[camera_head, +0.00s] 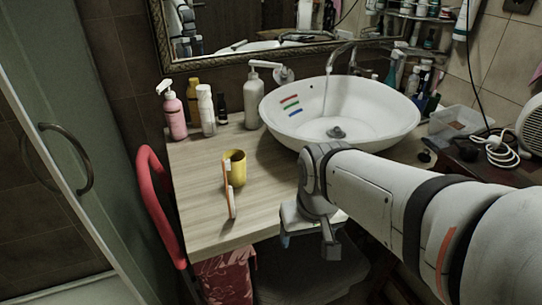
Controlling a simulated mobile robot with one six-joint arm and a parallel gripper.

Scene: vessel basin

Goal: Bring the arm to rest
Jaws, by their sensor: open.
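My arm (380,195) reaches in from the right edge of the picture, in front of the wooden counter. My gripper (312,240) hangs at its end, past the front edge of the counter and below the white basin. It is open, and I see nothing held in it. The fingertips are small and partly hidden by the gripper's own body.
A yellow cup (236,168) stands on the counter (205,215), with a thin orange and white item (229,194) beside it. The white basin (375,115) is behind my arm. Bottles (175,115) line the back. A red chair (158,200) is at left.

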